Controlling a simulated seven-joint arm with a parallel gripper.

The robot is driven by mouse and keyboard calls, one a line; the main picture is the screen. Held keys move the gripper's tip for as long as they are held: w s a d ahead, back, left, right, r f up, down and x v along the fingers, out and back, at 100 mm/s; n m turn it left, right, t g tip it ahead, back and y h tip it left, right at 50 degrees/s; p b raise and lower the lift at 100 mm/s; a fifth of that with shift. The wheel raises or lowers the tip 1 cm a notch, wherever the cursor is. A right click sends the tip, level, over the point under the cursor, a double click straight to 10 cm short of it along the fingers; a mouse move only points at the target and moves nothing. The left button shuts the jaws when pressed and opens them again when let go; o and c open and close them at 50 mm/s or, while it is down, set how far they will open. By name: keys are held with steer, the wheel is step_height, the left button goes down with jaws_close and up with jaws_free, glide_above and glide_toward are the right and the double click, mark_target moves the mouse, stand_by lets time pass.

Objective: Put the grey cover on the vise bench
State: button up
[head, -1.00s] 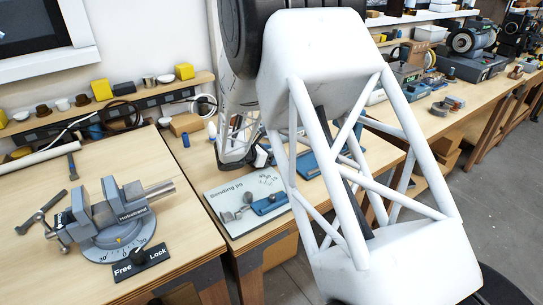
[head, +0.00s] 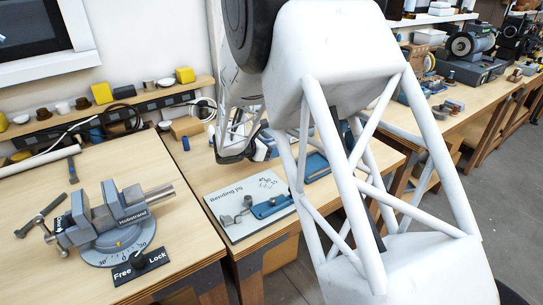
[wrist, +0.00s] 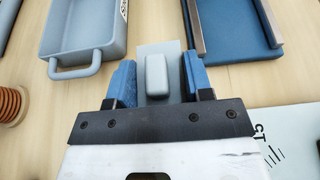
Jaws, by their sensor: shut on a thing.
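The grey cover (wrist: 157,50) is a thin flat plate with a raised block-shaped grip, seen in the wrist view. My gripper (wrist: 158,68) has its blue-padded fingers on either side of that grip and is shut on it. In the head view my arm hides most of the gripper and I cannot make out the cover. The vise bench (head: 185,238) is the wooden bench at the left, with a grey vise (head: 120,215) on a round dial base. My gripper is to the right of this bench, above the neighbouring one.
A bending jig board (head: 228,192) lies on the neighbouring bench. The wrist view shows a grey handled tray (wrist: 85,35), a blue tray (wrist: 235,25) and a copper spool (wrist: 12,105). A hammer (head: 72,168) and a Free/Lock plate (head: 143,266) are on the vise bench. Its right side is clear.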

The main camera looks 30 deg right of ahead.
mark_target(271, 143)
steer(key=shift+r, duration=2.95)
steer(key=shift+w+a+r, duration=0.1)
steer(key=shift+w+a, duration=0.1)
steer(key=shift+w, duration=0.35)
steer(key=w+a+r+n+t+y, duration=0.4)
steer(key=w+a+n+t, duration=0.6)
steer(key=w, duration=0.5)
steer(key=w+a+r+n+t+y, duration=0.1)
steer(key=a+n+y, duration=0.3)
steer(key=a, duration=0.6)
steer(key=w+a+r+n+t+y, duration=0.2)
steer(key=w+a+n+y, duration=0.2)
steer(key=a, duration=0.6)
steer(key=shift+t+y, duration=0.3)
steer(key=shift+y, duration=0.5)
steer(key=shift+w+r, duration=0.1)
steer(key=shift+r, duration=0.05)
